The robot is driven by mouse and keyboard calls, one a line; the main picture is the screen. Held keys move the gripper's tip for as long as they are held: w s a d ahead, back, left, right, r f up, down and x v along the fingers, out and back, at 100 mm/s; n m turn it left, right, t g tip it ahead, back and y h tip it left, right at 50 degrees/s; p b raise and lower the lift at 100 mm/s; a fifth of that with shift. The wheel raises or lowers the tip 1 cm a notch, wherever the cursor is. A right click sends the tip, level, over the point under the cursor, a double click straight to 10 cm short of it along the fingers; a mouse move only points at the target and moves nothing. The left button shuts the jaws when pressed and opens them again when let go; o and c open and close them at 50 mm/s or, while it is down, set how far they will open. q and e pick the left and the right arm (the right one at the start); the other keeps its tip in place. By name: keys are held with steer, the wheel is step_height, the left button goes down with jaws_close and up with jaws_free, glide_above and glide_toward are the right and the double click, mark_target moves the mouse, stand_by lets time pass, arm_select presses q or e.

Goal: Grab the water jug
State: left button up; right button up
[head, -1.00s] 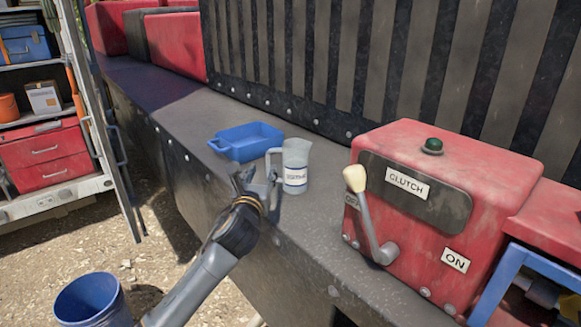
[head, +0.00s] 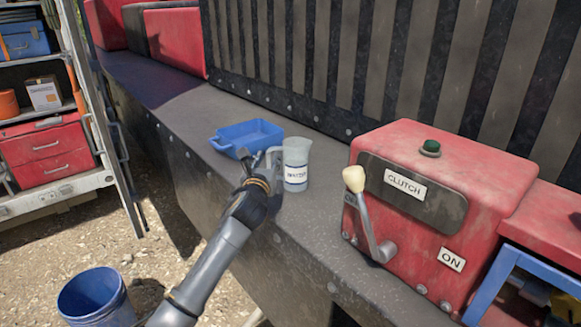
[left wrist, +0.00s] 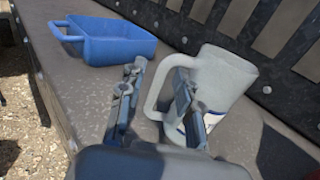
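The water jug (head: 297,160) is pale grey and translucent, with a white label. It stands upright on the dark metal ledge (head: 213,117). In the left wrist view the jug (left wrist: 222,85) is at the right, its handle facing left. My left gripper (head: 260,168) is at the handle side of the jug. In the left wrist view its two fingers (left wrist: 153,98) are apart, with the handle's upright bar between them. The right finger overlaps the handle's opening; whether either finger touches the handle, I cannot tell. My right gripper is not in view.
A blue tray (head: 248,135) sits on the ledge just behind and left of the jug. A red clutch box (head: 440,195) with a lever (head: 366,210) stands to the right. A striped dark wall (head: 330,60) rises behind. A blue bucket (head: 93,298) is on the ground.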

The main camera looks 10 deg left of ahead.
arm_select(q)
jaws_close()
steer(key=shift+r, duration=0.2)
steer(key=s+d+r+b, duration=0.1)
steer(key=s+r+b, duration=0.2)
steer(key=s+r, duration=0.9)
steer(key=shift+s+d+r, duration=0.15)
steer(key=shift+s+r, duration=0.15)
steer(key=shift+s, duration=0.6)
stand_by(1.3)
